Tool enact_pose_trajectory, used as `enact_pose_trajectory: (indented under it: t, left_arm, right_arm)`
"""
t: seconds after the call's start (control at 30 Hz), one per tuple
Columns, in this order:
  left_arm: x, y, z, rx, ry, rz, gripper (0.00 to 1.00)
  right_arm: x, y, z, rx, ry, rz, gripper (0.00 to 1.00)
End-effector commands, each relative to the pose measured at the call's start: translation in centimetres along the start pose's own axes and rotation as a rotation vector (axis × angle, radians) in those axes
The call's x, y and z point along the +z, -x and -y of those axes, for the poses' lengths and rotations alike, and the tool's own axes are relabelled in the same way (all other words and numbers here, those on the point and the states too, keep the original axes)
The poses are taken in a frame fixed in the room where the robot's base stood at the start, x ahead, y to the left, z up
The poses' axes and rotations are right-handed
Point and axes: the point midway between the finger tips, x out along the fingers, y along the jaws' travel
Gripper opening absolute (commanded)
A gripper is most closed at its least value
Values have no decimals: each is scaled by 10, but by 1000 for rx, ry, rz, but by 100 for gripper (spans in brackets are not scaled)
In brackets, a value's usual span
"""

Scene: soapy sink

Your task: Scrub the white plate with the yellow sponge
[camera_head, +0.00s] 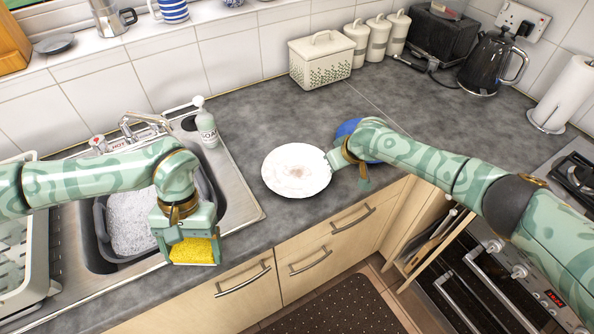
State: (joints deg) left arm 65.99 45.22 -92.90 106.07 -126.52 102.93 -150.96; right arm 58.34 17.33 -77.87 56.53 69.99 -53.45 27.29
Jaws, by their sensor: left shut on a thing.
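The white plate (290,186) appears flat over the grey worktop, with a faint brownish smear near its middle. The yellow sponge (193,251) is held in my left gripper (189,237), which is shut on it at the sink's front right edge, left of the plate and apart from it. My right gripper (335,162) is at the plate's right rim. Whether its fingers are shut on the rim is too small to tell. My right gripper and wrist partly cover a blue plate (347,128) behind them.
The steel sink (244,210) holds a basin of suds (131,222). A soap bottle (206,127) stands by the tap (140,127). A cream bread bin (321,61), canisters (377,38) and a black kettle (487,66) stand along the back. The worktop behind the white plate is clear.

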Motion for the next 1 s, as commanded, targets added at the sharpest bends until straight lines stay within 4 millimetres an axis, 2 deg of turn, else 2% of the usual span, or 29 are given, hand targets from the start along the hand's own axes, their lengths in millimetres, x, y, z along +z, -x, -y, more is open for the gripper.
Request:
enact_pose_trajectory:
  t: [0.67,1.0]
  left_arm:
    - [22,56,0,0,0,-14,63]
    - [22,57,0,0,0,-15,63]
  right_arm:
    - [-28,52,0,0,0,1,0]
    - [-28,52,0,0,0,1,0]
